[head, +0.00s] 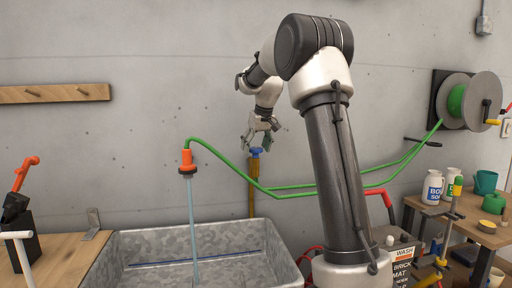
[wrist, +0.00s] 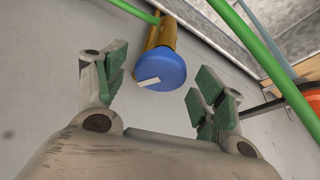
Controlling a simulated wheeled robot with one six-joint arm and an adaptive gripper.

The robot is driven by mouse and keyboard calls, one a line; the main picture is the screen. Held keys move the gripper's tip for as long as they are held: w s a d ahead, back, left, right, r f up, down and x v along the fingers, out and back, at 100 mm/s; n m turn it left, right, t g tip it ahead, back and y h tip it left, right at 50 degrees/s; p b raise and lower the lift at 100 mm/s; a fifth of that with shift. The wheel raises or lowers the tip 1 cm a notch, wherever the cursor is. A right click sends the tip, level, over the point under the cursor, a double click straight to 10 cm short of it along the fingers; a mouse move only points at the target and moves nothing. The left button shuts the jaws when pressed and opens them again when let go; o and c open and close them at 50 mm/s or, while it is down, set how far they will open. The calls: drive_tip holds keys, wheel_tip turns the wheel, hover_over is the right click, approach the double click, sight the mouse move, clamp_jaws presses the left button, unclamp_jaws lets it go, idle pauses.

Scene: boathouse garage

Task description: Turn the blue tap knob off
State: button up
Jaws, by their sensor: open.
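The blue tap knob (head: 256,151) sits on top of an upright brass pipe (head: 253,195) against the wall in the head view. In the wrist view the knob (wrist: 160,69) is a round blue disc with a white pointer mark, on the brass tap body (wrist: 162,32). My gripper (head: 261,132) is just above the knob in the head view. In the wrist view my gripper (wrist: 160,83) is open, with green-padded fingers on either side of the knob and visible gaps to both. A stream of water (head: 194,230) runs from the orange nozzle (head: 187,162).
The green hose (head: 330,184) runs past the tap to the wall reel (head: 468,101). A galvanised trough (head: 200,235) stands below. A bench with tools (head: 70,258) is at left. Jugs and cans stand on a table (head: 460,232) at right.

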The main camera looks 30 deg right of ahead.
drive_tip(key=c, duration=1)
